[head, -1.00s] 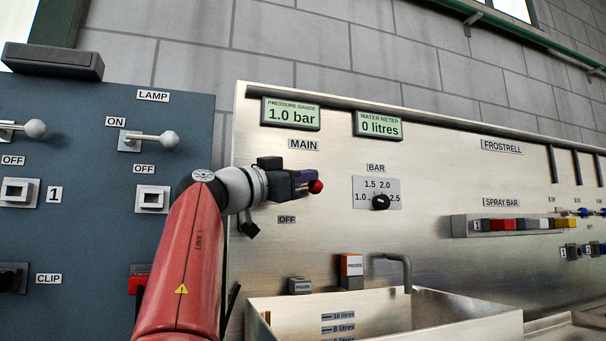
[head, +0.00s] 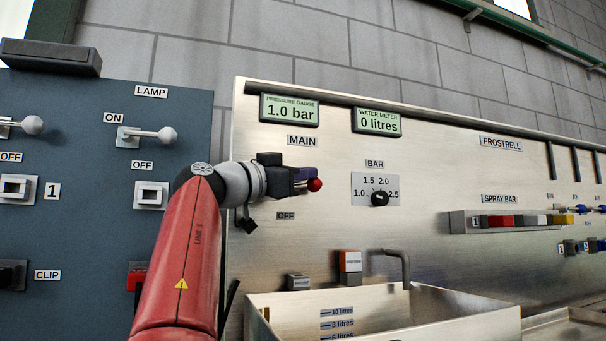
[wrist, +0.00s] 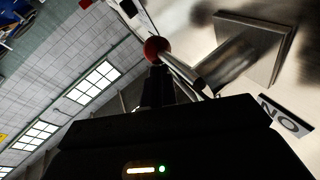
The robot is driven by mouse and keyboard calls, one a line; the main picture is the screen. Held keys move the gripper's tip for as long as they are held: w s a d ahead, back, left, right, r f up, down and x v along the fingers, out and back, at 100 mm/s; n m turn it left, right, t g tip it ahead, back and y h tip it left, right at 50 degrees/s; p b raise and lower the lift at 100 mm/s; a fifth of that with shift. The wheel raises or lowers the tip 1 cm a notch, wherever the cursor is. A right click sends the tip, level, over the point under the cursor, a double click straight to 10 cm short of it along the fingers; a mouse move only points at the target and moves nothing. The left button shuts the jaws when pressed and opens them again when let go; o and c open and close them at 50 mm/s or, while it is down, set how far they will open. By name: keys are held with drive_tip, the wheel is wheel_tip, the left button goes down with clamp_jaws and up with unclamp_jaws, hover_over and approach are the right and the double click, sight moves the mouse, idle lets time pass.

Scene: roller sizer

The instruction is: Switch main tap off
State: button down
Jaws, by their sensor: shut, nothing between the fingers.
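The main tap is a lever with a red ball end (head: 314,184), on the steel panel between the MAIN label (head: 301,141) and the OFF label (head: 286,216). In the wrist view the red ball (wrist: 156,47) sits on a metal rod that runs to a square mounting plate (wrist: 262,45); an ON label (wrist: 284,119) is at the lower right. My gripper (head: 303,184) is shut and empty, close beside the ball. In the wrist view its dark fingers (wrist: 157,82) end just below the ball; I cannot tell whether they touch it. My arm and gripper hide most of the lever in the head view.
The pressure gauge (head: 290,110) reads 1.0 bar and the water meter (head: 377,121) reads 0 litres. A BAR dial (head: 379,198) is to the right. A steel basin (head: 470,326) juts out below. A blue lamp panel (head: 90,215) is at left.

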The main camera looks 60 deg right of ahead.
idle(0.5)
drive_tip(key=b+v, duration=0.3)
drive_tip(key=v, duration=0.5)
idle(0.5)
